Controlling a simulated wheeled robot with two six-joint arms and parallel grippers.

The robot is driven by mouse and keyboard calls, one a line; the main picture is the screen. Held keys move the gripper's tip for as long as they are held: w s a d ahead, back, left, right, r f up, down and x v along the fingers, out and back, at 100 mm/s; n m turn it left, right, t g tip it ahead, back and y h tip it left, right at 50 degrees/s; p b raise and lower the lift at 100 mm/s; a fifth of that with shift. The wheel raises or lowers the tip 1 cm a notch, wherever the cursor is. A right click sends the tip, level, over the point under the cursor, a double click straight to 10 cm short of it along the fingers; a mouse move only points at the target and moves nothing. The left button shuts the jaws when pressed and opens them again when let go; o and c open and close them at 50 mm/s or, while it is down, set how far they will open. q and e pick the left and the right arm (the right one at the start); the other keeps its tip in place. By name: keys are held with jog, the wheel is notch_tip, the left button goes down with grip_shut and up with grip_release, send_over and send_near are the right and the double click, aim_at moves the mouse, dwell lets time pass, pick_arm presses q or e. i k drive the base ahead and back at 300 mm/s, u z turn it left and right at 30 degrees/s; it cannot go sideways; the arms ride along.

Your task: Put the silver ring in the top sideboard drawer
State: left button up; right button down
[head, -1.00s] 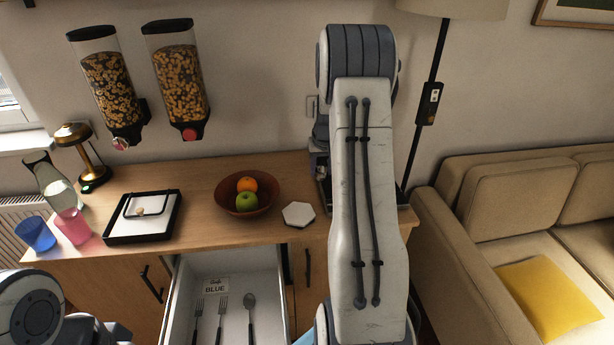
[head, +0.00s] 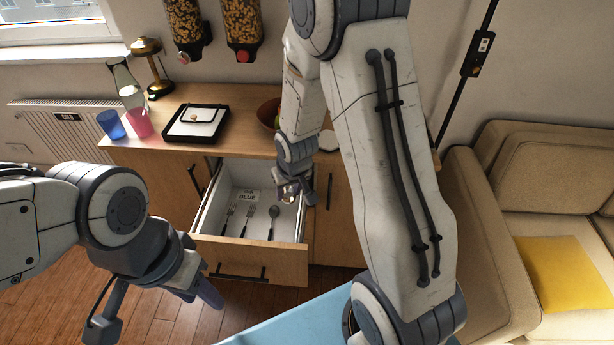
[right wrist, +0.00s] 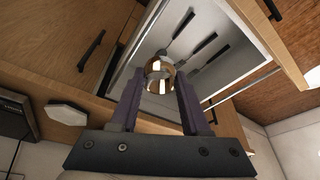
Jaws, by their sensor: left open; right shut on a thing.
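The silver ring (right wrist: 160,76) shows in the right wrist view as a shiny band with warm reflections, between the fingertips of my right gripper (right wrist: 160,85). In the head view my right gripper (head: 299,190) is over the right side of the open top sideboard drawer (head: 285,267); the ring cannot be made out there.
On the sideboard top (head: 240,133) stand a blue cup (head: 111,124), a pink cup (head: 139,123), a carafe, a lamp, a black-rimmed tray (head: 174,133) and a partly hidden bowl (head: 268,112). A sofa (head: 500,270) stands at the right. Wooden floor is clear at lower left.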

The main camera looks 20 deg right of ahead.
aim_at(288, 226)
jog(key=u, duration=0.05)
jog(key=k, duration=1.2)
jog(key=u, duration=0.7)
jog(key=i, duration=1.65)
jog(key=z, duration=0.7)
